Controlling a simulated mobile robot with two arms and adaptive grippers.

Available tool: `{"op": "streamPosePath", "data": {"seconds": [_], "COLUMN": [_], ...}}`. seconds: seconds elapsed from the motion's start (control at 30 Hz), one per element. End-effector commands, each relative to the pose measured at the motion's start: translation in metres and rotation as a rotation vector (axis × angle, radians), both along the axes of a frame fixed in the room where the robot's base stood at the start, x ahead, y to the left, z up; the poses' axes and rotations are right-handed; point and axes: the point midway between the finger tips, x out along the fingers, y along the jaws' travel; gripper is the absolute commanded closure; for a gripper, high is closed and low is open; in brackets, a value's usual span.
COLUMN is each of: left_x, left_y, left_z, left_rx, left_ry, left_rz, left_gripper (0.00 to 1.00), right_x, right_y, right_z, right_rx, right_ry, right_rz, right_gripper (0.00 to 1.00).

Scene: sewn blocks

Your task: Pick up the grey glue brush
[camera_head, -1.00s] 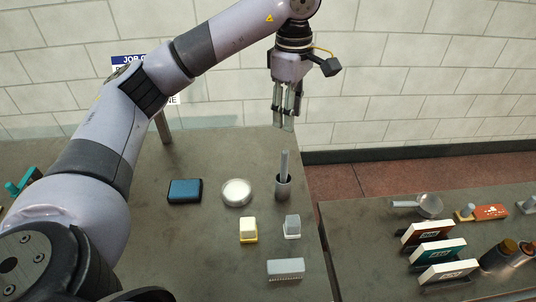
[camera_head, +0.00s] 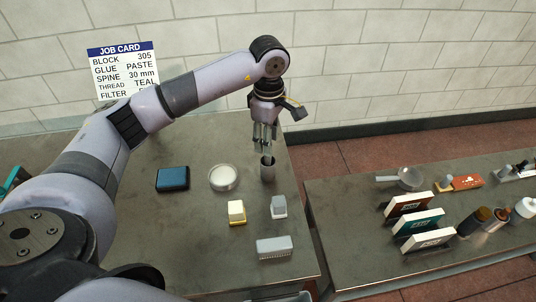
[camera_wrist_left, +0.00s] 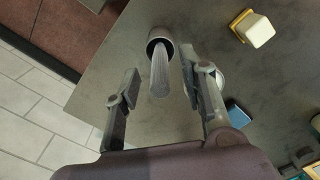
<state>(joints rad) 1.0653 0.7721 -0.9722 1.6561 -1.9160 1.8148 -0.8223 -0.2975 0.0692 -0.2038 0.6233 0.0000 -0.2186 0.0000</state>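The grey glue brush (camera_wrist_left: 159,76) stands as a grey handle in a dark grey cup (camera_head: 268,172); its lower end is hidden inside. The cup's mouth also shows in the left wrist view (camera_wrist_left: 161,36). My left gripper (camera_head: 264,150) points down just above the cup in the head view and largely hides the handle there. In the left wrist view its two fingers (camera_wrist_left: 160,72) are apart, one on each side of the handle, with gaps showing between handle and fingers. My right gripper is not in view.
A round white dish (camera_head: 223,178), a blue pad (camera_head: 173,179), a yellow-based block (camera_head: 236,212), a grey block (camera_head: 279,207) and a grey ribbed block (camera_head: 274,247) lie near the cup. A second table (camera_head: 345,215) with cards and bottles stands right, across a gap.

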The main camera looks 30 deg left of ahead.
Motion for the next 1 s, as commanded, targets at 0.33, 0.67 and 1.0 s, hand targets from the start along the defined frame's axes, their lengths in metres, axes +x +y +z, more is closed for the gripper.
{"op": "streamPosePath", "data": {"seconds": [0.33, 0.67, 1.0], "left_x": [0.0, 0.001, 0.001], "left_y": [0.003, 0.003, 0.003], "left_z": [-0.038, -0.038, -0.037], "left_rx": [0.001, 0.0, 0.0], "left_ry": [0.003, 0.002, 0.001], "left_rz": [0.001, 0.001, 0.001], "left_gripper": [0.62, 0.71, 0.94], "right_x": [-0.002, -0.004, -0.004], "right_y": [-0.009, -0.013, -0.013], "right_z": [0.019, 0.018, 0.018], "right_rx": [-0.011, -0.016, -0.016], "right_ry": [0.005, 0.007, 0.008], "right_rz": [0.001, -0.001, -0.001], "right_gripper": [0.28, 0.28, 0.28]}}
